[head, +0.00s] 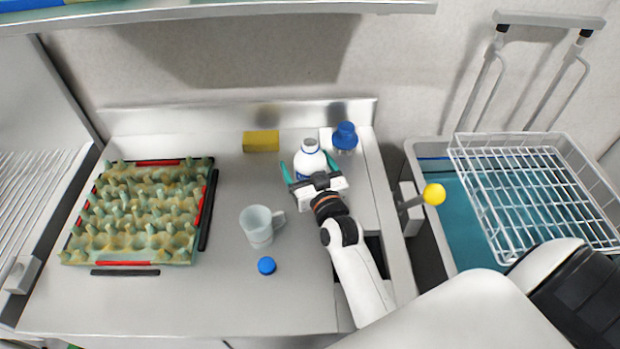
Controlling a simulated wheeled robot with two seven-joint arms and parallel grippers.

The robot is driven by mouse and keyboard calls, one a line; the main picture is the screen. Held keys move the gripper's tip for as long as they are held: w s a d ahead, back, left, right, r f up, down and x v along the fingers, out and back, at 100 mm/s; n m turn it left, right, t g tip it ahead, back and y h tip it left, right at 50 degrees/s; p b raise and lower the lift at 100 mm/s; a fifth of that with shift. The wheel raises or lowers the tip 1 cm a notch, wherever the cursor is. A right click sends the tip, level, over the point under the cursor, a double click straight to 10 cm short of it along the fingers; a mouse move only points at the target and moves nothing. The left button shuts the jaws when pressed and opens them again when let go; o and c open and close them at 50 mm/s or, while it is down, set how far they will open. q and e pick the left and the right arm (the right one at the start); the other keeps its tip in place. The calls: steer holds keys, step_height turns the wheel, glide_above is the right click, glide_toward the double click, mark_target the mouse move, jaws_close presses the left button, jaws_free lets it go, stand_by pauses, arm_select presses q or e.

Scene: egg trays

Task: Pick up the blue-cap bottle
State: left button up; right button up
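A bottle with a blue cap (345,136) stands at the back right of the counter, near the back wall. A loose round blue cap (266,265) lies at the counter's front. My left gripper is not in view.
A translucent mug (259,226) stands in the middle of the counter (200,300). An egg tray (128,256) fills the left side. A yellow sponge (261,141) lies at the back. A sink with a wire rack (530,180) and a yellow-ended handle (433,195) are on the right.

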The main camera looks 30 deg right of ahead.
steer(key=shift+s, duration=0.1)
steer(key=shift+c, duration=0.5)
steer(key=c, duration=1.2)
steer(key=shift+r, duration=0.1)
steer(key=shift+c, duration=0.6)
steer(key=shift+r, duration=0.2)
